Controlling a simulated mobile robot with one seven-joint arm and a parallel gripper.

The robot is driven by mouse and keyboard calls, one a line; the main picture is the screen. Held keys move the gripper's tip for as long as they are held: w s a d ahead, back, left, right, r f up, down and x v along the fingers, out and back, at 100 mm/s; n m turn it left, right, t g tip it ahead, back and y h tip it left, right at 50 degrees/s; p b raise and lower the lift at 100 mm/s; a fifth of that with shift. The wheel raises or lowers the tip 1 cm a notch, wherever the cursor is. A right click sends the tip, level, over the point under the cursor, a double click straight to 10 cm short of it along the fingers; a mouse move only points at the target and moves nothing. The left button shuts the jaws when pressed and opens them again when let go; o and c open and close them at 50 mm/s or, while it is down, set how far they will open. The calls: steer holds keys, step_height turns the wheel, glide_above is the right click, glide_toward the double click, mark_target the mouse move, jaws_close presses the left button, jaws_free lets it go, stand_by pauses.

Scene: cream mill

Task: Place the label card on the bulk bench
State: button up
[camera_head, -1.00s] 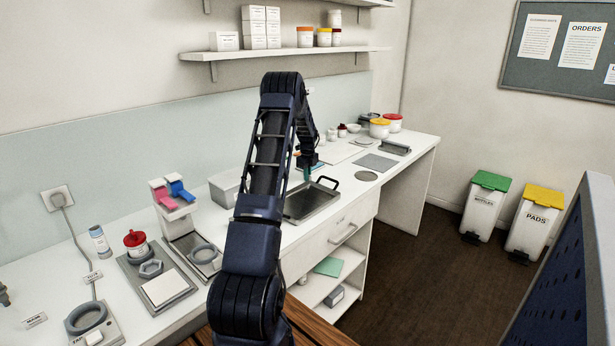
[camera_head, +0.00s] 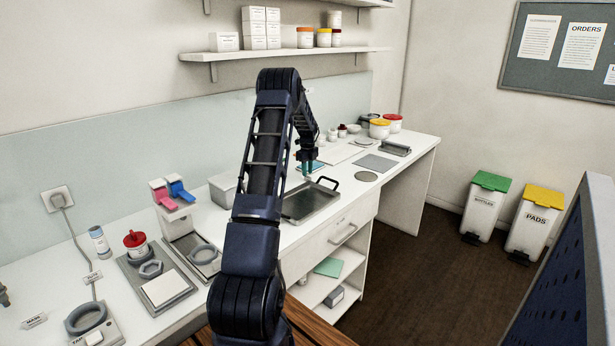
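A white bench (camera_head: 408,161) runs along the wall; I cannot tell which part is the bulk bench. Two small white cards with dark print lie on its left part: one card (camera_head: 34,320) near the left edge and one card (camera_head: 93,277) beside the grey ring device. Their print is too small to read surely, so I cannot tell whether either is the label card. My gripper (camera_head: 307,170) is over the far part of the bench, behind the metal tray. Its fingers are small and teal-toned against a teal patch, so its opening and any held thing are unclear.
A metal tray (camera_head: 311,203) with a dark handle stands mid-bench. A grey mat (camera_head: 375,162), a round grey disc (camera_head: 367,176) and lidded tubs (camera_head: 380,128) are beyond it. Dispensers (camera_head: 173,197) stand on the left. Floor right of the bench is clear up to two bins (camera_head: 485,207).

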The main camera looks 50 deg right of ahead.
step_height(320, 180, up, 9)
steer(key=w+a+r+n, duration=0.35)
steer(key=a+r, duration=0.25)
steer(key=a, duration=0.3)
steer(key=w+a+r+n, duration=0.2)
steer(key=a+r+n, duration=0.3)
steer(key=a, duration=0.5)
steer(key=s+a+r+n+t, duration=0.1)
steer(key=a+r+n, duration=0.35)
steer(key=a, duration=0.65)
steer(key=s+a+r+n+t, duration=0.1)
steer(key=a+r+n, duration=0.3)
steer(key=a, duration=0.6)
steer(key=s+a+r+n+t, duration=0.15)
steer(key=s+a+n, duration=0.3)
steer(key=a, duration=0.45)
steer(key=s+a+r+n, duration=0.25)
steer(key=s+a, duration=0.25)
steer(key=a, duration=0.4)
steer(key=s+a+f+n, duration=0.3)
steer(key=s+a+n, duration=0.3)
steer(key=s, duration=0.2)
steer(key=s+a+f+n+t, duration=0.1)
steer(key=s+a+f+n, duration=0.2)
steer(key=s+a+n, duration=0.3)
steer(key=shift+s+a+f, duration=0.3)
steer(key=shift+s+f, duration=0.1)
steer(key=shift+s, duration=0.7)
